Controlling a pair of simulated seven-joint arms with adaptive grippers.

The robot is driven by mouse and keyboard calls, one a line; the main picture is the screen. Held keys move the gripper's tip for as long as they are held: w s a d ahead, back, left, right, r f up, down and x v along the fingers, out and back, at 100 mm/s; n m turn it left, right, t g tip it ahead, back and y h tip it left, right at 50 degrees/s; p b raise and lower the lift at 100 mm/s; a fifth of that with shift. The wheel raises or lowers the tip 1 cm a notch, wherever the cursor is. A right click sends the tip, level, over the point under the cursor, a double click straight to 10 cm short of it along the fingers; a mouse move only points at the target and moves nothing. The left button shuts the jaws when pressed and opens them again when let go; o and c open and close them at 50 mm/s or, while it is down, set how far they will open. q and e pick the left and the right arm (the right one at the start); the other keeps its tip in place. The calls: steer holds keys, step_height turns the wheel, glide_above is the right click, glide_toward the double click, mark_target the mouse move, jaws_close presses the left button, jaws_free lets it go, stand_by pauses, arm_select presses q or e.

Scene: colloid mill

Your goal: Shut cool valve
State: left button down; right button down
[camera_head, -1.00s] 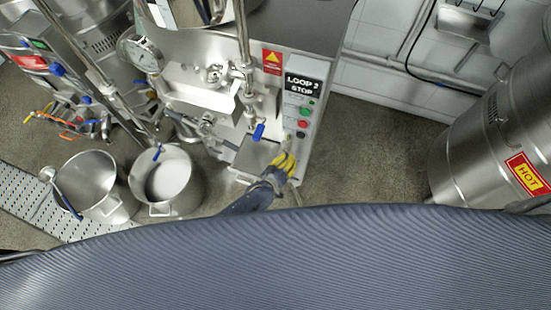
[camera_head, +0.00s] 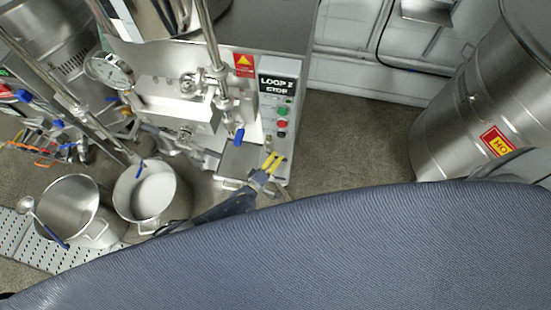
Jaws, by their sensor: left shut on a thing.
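My left gripper (camera_head: 274,160), with yellow fingers, is at the lower front of the steel mill, just below the button panel. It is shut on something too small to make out. A blue-handled valve (camera_head: 239,137) hangs from the vertical pipe, up and left of the fingers and apart from them. Another blue handle (camera_head: 140,168) shows above the right-hand pot. No label marks which one is the cool valve. A small metal fitting (camera_head: 268,143) stands just above the fingertips. My right gripper is not in view.
The panel (camera_head: 278,108) reads LOOP 2 STOP and has green and red buttons. Two open steel pots (camera_head: 68,208) (camera_head: 146,191) stand at lower left. A steel drum (camera_head: 480,110) with a HOT label is at right. Floor between panel and drum is clear.

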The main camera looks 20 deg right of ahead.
arm_select(q)
steer(key=shift+w+d+r+n, duration=0.15)
steer(key=shift+d+r+n, duration=0.15)
steer(key=shift+r, duration=0.1)
steer(key=c, duration=1.3)
jaws_free()
steer(key=shift+a+f, duration=0.15)
steer(key=shift+a, duration=0.1)
steer(key=shift+v, duration=5.95)
steer(key=shift+f, duration=0.15)
